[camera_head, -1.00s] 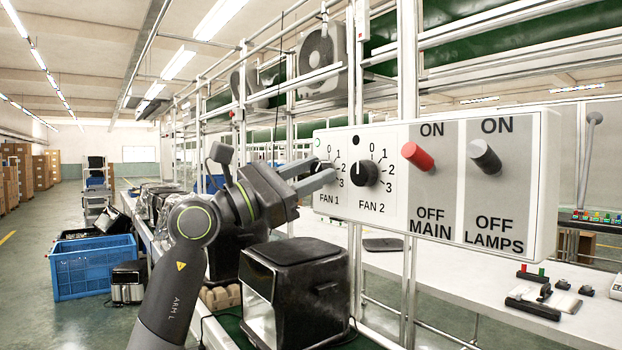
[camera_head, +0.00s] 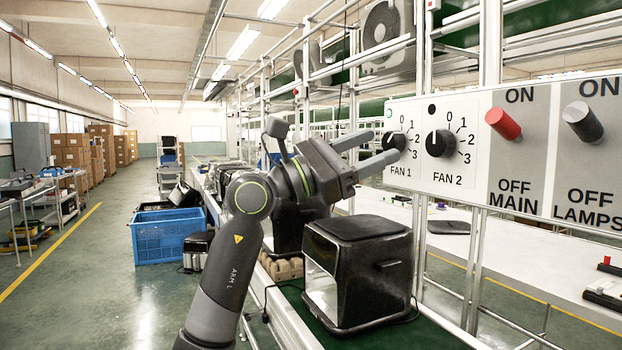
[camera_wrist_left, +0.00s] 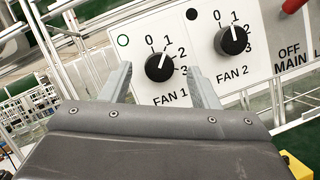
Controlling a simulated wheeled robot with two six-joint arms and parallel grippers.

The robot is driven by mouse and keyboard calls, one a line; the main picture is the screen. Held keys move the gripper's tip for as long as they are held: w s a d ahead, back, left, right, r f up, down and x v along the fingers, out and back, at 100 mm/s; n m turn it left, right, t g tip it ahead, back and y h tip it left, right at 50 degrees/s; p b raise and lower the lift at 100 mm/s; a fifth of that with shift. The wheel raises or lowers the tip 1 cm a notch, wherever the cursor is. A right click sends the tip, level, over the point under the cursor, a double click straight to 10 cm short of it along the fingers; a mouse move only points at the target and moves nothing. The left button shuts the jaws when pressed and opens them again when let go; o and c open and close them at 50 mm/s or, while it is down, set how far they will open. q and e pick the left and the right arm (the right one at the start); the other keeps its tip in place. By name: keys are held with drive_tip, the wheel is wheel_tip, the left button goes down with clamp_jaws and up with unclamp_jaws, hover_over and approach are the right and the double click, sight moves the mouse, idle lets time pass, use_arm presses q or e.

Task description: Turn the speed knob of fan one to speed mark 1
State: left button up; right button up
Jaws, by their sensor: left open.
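The black fan one knob (camera_head: 395,142) sits on the white left part of the control panel. In the left wrist view the fan one knob (camera_wrist_left: 159,68) shows whole, its white line pointing up and slightly right, towards mark 1. My left gripper (camera_head: 385,147) is open, its two grey fingers pointing at this knob. In the left wrist view the fingers appear on either side of the knob, apart from it. In the head view they partly cover it. My right gripper is not in view.
The fan two knob (camera_head: 440,143) is close on the right. The red main switch (camera_head: 503,123) and the dark lamps switch (camera_head: 583,121) stick out further right. A black fryer (camera_head: 358,272) stands below my left gripper. A blue crate (camera_head: 168,236) is on the floor at left.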

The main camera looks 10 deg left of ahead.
use_arm(q)
drive_tip(key=b+v, duration=0.4)
drive_tip(key=v, duration=1.1)
